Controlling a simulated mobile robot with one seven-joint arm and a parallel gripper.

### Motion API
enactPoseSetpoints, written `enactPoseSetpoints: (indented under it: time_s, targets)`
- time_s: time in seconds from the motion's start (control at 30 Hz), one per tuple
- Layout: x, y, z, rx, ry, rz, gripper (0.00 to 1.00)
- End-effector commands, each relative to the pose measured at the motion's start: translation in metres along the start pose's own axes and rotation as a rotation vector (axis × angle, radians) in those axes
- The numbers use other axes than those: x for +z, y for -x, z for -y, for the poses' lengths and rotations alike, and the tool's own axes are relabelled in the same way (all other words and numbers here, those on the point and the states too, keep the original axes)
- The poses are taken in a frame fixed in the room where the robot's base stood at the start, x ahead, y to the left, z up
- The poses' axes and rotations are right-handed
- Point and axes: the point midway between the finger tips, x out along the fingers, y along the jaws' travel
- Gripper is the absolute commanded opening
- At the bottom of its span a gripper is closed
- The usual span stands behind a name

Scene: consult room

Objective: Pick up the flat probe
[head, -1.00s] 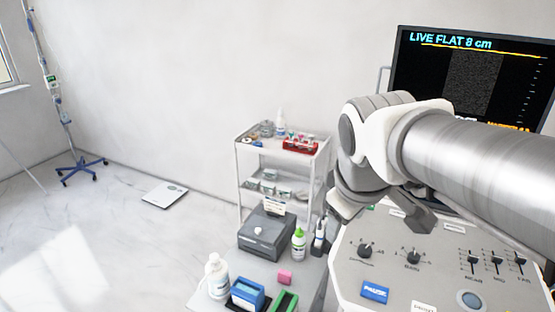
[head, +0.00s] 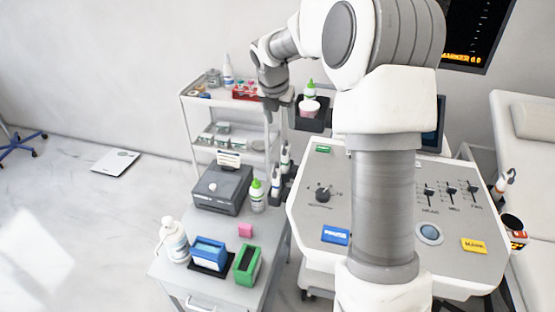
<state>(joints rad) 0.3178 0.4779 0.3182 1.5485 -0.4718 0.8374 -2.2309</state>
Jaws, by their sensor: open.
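Two white hand-held probes with dark parts, an upper probe (head: 285,157) and a lower probe (head: 277,183), stand in holders along the left edge of the ultrasound console (head: 300,205). Another white probe (head: 502,183) stands at the console's right side. I cannot tell from their shapes which is the flat one. My gripper (head: 271,103) is small in view, beyond the console's left edge and in front of the shelf cart. It points down, open, above and apart from the two left probes. My arm hides the middle of the console.
A grey side table (head: 210,238) holds a printer (head: 221,189), a green-capped bottle (head: 257,196), a pump bottle (head: 174,240), and blue and green boxes. A black holder (head: 309,122) carries a bottle and pink-white jar. An exam couch (head: 530,165) stands right. The left floor is mostly clear.

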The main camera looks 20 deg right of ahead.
Motion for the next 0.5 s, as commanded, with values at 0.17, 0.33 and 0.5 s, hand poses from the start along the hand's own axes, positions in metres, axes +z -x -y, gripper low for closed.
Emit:
enactPoseSetpoints:
  time_s: [0.17,0.33,0.5]
  targets:
    - [0.007,-0.022,-0.003,0.001,0.098,-0.007,0.65]
    - [0.006,-0.049,-0.002,0.000,0.114,-0.009,0.65]
    - [0.005,-0.087,-0.002,-0.001,0.111,-0.009,0.65]
